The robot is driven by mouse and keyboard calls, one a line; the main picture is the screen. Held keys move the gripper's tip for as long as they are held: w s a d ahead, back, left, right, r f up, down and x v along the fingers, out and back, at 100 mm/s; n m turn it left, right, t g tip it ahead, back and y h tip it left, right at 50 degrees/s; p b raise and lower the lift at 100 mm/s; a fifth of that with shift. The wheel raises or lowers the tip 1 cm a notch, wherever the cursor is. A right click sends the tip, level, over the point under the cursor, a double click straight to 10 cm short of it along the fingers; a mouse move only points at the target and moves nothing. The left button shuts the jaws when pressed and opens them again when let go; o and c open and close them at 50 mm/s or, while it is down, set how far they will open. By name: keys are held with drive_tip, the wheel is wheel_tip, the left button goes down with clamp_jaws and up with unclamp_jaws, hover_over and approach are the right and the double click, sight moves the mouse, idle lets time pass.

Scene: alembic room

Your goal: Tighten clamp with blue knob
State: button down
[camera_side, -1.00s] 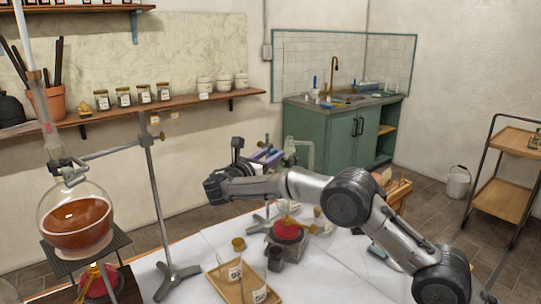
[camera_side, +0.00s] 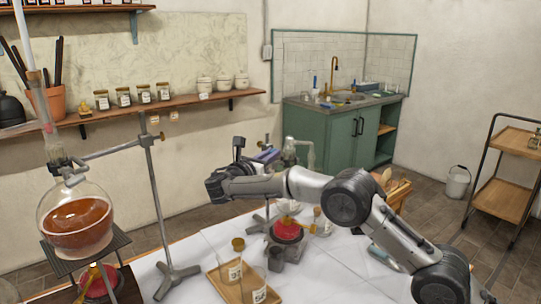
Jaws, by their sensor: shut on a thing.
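My gripper (camera_side: 253,161) is in the middle of the side view, at the end of my arm, facing the back of the table. Its fingertips are mostly hidden by my wrist. It is shut at a blue-purple part (camera_side: 267,156), which I take for the clamp's blue knob; the contact itself is hidden. The clamp belongs to a stand whose metal foot (camera_side: 262,222) shows below my arm. Glassware (camera_side: 305,153) stands just right of the gripper.
A round flask of red-brown liquid (camera_side: 76,226) hangs on another stand (camera_side: 155,195) at the left. A wooden tray (camera_side: 228,291) with jars and a red burner (camera_side: 287,230) lie below my arm. Bare white tabletop (camera_side: 205,255) shows at the left.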

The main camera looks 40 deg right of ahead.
drive_tip(key=shift+w+m+g+h, duration=0.1)
drive_tip(key=shift+m+g+h, duration=0.3)
drive_tip(key=shift+m+g, duration=0.6)
drive_tip(key=c, duration=0.9)
unclamp_jaws()
drive_tip(key=shift+a, duration=0.1)
drive_tip(key=shift+v, duration=3.7)
drive_tip(key=shift+w, duration=0.1)
